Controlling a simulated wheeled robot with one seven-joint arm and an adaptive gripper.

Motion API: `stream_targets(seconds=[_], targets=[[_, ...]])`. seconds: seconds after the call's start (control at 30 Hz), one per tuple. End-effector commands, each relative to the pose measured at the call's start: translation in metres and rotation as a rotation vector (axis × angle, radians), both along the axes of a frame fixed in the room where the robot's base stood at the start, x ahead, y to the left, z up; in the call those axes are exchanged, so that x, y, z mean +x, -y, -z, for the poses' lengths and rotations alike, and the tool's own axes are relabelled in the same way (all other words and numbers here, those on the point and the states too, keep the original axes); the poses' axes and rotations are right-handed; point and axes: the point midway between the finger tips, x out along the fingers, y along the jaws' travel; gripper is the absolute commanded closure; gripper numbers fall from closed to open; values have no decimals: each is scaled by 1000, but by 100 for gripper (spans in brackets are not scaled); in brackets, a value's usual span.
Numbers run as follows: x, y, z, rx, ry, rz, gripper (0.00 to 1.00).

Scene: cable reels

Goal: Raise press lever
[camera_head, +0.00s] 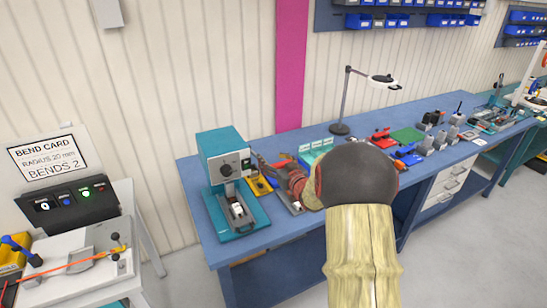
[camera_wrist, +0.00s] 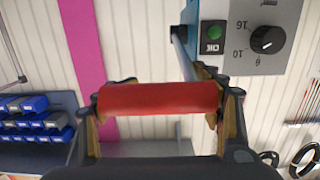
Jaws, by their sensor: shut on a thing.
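The teal press (camera_head: 225,165) stands at the left end of the blue bench, with a dial and a green light on its front. The wrist view shows its grey panel (camera_wrist: 277,38) upside down. The press lever's red handle (camera_wrist: 157,98) lies across the middle of the wrist view. My gripper (camera_wrist: 160,108) is shut on this handle, with a finger at each end of it. A dark bar runs from the handle's right side up towards the press. In the head view my arm hides much of the bench, and the grip is too small to read there.
The blue bench (camera_head: 250,238) carries a lamp (camera_head: 347,95), a green mat (camera_head: 407,135) and several small fixtures to the right. A side table with a cable (camera_head: 65,265) and a bend card (camera_head: 48,160) are at left. Blue bins (camera_wrist: 38,117) hang on the wall.

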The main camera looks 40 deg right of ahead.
Motion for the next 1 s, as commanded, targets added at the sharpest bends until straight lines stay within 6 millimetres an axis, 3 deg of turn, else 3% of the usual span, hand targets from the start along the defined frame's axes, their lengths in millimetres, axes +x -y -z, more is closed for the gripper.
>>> stream_targets(seconds=[0.03, 0.3, 1.0], targets=[[1, 2, -12, 3, -17, 4, 80], [9, 4, -35, 32, -136, 4, 80], [41, 13, -82, 104, -441, 5, 80]])
